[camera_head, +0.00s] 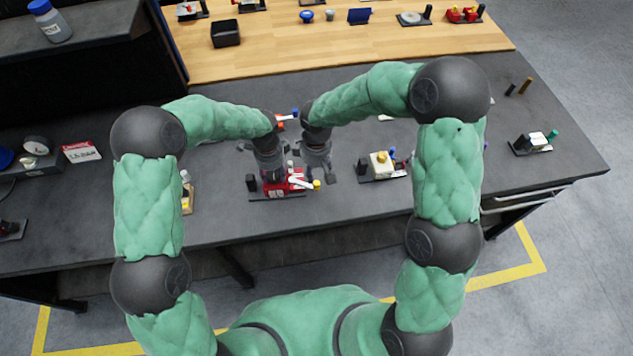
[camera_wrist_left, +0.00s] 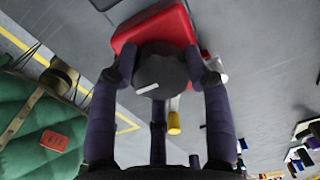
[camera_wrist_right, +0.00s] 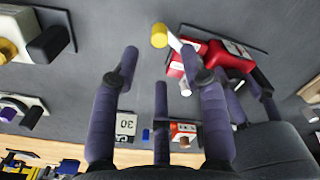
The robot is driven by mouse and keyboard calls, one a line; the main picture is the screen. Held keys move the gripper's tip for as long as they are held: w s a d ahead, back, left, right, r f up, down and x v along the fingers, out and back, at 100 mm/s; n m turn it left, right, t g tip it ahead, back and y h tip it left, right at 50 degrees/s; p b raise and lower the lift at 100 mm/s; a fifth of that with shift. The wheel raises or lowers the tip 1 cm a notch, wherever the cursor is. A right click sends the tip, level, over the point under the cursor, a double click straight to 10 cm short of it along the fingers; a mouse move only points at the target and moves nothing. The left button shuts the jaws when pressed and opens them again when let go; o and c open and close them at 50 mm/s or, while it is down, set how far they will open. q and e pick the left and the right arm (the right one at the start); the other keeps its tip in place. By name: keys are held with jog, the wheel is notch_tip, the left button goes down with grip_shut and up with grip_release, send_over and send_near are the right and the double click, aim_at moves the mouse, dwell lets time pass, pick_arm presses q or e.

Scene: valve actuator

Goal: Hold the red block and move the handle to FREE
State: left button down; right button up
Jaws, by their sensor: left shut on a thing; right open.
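The red block (camera_head: 272,188) sits on a dark base plate on the grey bench. In the left wrist view the red block (camera_wrist_left: 157,24) has a dark round cap (camera_wrist_left: 160,72) in front of it. My left gripper (camera_head: 272,169) is shut on the block from above, its fingers either side of the cap. The white handle (camera_wrist_right: 174,40) ends in a yellow knob (camera_wrist_right: 159,36) and points to the right in the head view. My right gripper (camera_head: 318,170) is open and empty, close to the knob, apart from it. I cannot read a FREE mark.
A cream block unit (camera_head: 381,165) stands to the right on the bench. A white and red sign (camera_head: 81,151) and a gauge (camera_head: 36,145) lie at left. Several small items stand on the wooden bench (camera_head: 340,38) behind. My two grippers are close together. The bench front is clear.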

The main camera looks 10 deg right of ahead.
aim_at(316, 182)
notch_tip(316, 182, down, 7)
jog(key=shift+f, duration=0.2)
dwell(0.3)
grip_shut()
